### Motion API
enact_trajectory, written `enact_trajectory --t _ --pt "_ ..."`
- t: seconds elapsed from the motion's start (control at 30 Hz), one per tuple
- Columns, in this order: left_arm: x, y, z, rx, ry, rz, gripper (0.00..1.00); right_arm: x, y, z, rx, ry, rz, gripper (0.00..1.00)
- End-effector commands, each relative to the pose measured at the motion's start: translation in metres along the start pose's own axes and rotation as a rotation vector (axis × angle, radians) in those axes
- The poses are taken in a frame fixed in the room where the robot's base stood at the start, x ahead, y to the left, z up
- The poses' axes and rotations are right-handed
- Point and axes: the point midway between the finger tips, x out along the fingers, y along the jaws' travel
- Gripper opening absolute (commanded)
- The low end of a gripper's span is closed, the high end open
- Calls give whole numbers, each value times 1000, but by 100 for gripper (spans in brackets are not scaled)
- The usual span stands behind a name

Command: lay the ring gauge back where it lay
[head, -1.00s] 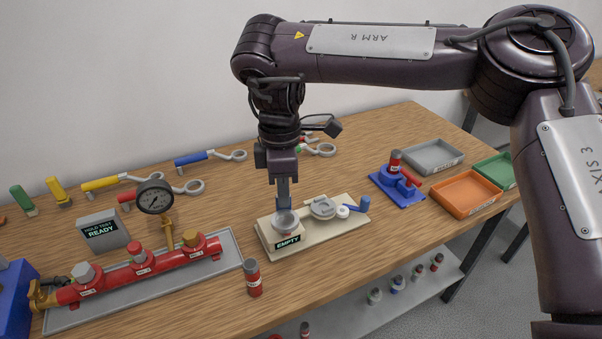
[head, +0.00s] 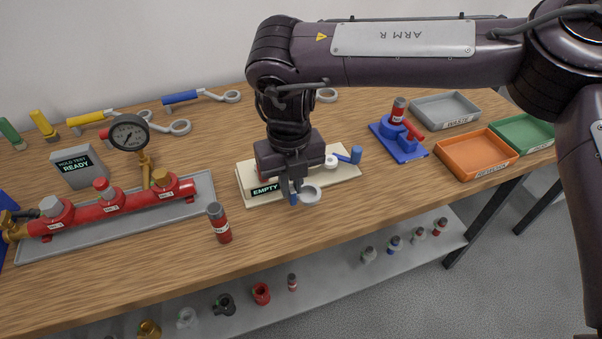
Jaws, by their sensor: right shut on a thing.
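My right gripper (head: 293,186) is shut on the blue-handled ring gauge. The gauge's pale grey ring (head: 311,195) shows just right of the fingers, over the front edge of the beige board (head: 341,178). I cannot tell whether it touches anything below. The board bears a sign (head: 265,189) reading EMPTY at its left end, and a small white round piece (head: 331,161) and a blue peg-like piece (head: 356,154) at its right. My gripper and wrist hide the middle of the board. My left gripper is not in view.
A blue fixture (head: 397,140) and the orange tray (head: 476,153) are on the right. Ring-ended tools with coloured handles lie at the back. The table front is clear.

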Motion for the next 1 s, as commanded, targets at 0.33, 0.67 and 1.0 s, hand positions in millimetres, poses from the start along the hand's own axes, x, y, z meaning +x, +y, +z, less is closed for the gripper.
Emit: enact_trajectory --t 0.33,0.67,1.0 --pt "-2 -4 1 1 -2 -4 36 -1 0 0 -4 0 1 0" --pt "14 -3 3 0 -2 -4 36 28 0 0 -4 1 2 0" --pt "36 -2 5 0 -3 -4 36 67 0 0 -3 1 2 0"
